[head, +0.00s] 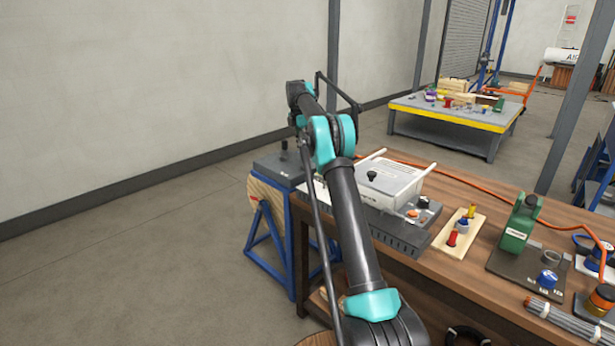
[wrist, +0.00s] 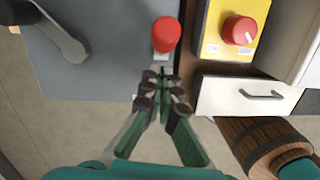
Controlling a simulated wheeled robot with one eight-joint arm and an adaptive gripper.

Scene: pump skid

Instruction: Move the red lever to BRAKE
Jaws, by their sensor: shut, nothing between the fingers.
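The red lever shows in the wrist view as a rounded red grip (wrist: 166,35) on a short pale stem, at the edge of a dark grey plate (wrist: 100,55). My gripper (wrist: 165,84) is shut and empty, with its dark fingertips just below the grip in the picture. A small gap shows between them, though depth is hard to judge. No BRAKE marking can be read in either view. In the head view my arm reaches up and away, and the gripper cannot be made out.
A red rotary knob (wrist: 239,30) on a yellow panel is right of the lever. A white drawer front (wrist: 240,97) and wooden drum (wrist: 257,140) lie below it. A grey crank-like handle (wrist: 55,35) is at left. The workbench (head: 440,235) carries several fixtures; open floor lies left.

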